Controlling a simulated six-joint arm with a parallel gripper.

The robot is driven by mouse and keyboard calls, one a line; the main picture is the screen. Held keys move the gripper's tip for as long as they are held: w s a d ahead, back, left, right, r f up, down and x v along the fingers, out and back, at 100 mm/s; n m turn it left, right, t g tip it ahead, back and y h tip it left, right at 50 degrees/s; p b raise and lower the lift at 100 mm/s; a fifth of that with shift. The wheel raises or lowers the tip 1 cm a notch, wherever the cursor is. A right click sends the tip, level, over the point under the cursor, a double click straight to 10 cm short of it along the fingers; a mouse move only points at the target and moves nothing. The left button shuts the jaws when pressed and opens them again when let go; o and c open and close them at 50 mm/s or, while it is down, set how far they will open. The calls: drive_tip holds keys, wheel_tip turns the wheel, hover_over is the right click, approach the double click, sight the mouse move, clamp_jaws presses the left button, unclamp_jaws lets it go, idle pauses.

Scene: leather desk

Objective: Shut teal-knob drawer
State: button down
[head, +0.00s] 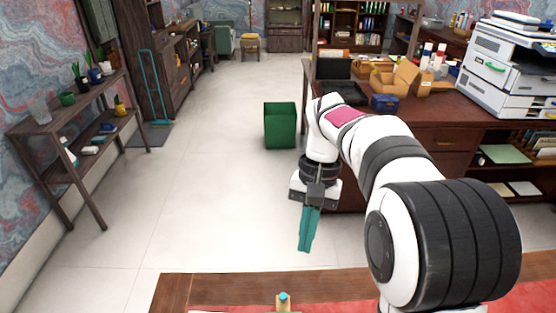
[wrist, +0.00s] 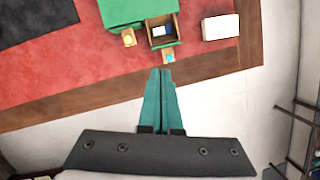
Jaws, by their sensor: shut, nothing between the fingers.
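The teal-knob drawer (wrist: 163,43) stands pulled out of a green cabinet (wrist: 121,12) in the wrist view, near the desk edge. A small blue-and-white item (wrist: 161,31) lies inside it. Its teal knob (wrist: 169,57) is on the front face; the knob also shows at the bottom of the head view (head: 284,297), where most of the cabinet is cut off. My gripper (wrist: 160,72) has teal fingers that are shut and empty. Its fingertips appear just below the knob in the wrist view, apart from it. In the head view my gripper (head: 304,250) hangs beyond the desk edge.
A yellow-knob drawer front (wrist: 128,38) is left of the open drawer. A white block (wrist: 220,27) lies to the right on the red leather. The desk's wooden border (head: 210,290) runs along the edge. Open floor lies beyond, with a green bin (head: 280,127) farther off.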

drive_tip(key=w+f+g, duration=0.1)
drive_tip(key=w+f, duration=0.8)
drive_tip(key=w, duration=0.1)
approach(288, 311)
drive_tip(key=w+f, duration=0.2)
drive_tip(key=f, duration=0.1)
drive_tip(key=w+f, duration=0.1)
drive_tip(key=f, duration=0.1)
drive_tip(key=shift+w+a+f, duration=0.1)
drive_tip(key=shift+w+a, duration=0.3)
drive_tip(key=shift+s+a, duration=0.2)
drive_tip(key=shift+s, duration=0.55)
drive_tip(key=s, duration=0.7)
drive_tip(key=shift+s+a, duration=0.1)
drive_tip(key=shift+s, duration=0.2)
